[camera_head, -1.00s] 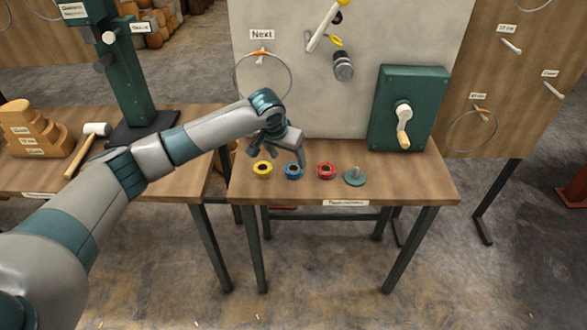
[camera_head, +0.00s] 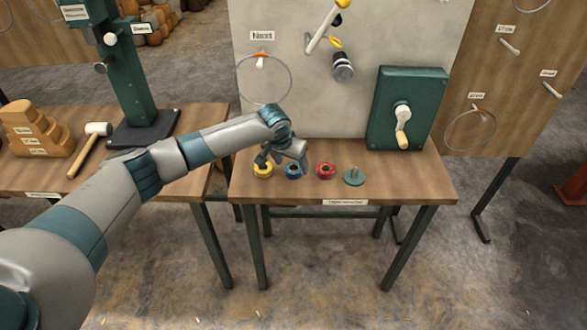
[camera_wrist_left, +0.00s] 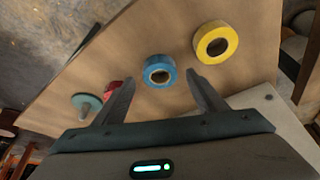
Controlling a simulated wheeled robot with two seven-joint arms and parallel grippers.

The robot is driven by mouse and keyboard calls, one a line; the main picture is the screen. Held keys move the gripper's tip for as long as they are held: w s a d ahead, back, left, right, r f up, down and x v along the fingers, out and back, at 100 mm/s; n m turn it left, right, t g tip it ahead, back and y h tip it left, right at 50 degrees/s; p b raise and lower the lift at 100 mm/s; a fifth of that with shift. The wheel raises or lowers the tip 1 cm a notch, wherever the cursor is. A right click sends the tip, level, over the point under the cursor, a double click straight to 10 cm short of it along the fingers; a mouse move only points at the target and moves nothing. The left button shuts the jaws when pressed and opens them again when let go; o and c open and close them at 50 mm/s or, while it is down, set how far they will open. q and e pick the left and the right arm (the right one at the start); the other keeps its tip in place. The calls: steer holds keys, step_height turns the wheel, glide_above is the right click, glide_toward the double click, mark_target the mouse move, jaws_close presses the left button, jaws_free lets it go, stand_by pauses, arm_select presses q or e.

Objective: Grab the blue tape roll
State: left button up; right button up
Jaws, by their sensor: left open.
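The blue tape roll (camera_head: 293,171) lies flat on the small wooden table, between a yellow and a red roll. My left gripper (camera_head: 283,163) is just above the rolls, near the blue one, and covers part of it in the head view. In the left wrist view the blue tape roll (camera_wrist_left: 159,72) shows between and just beyond the two fingertips of the left gripper (camera_wrist_left: 162,82). The jaws are open and empty. My right gripper is not in view.
The yellow tape roll (camera_head: 263,171) and red tape roll (camera_head: 326,170) flank the blue one closely. A green disc with a peg (camera_head: 354,177) stands further right. A green crank box (camera_head: 408,108) and an upright board (camera_head: 300,85) rise behind.

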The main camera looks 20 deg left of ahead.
arm_select(q)
steer(key=shift+x, duration=1.2)
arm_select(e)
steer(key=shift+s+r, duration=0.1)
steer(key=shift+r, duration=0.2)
arm_select(q)
steer(key=c, duration=1.1)
steer(key=shift+r, duration=0.15)
steer(key=shift+c, duration=0.2)
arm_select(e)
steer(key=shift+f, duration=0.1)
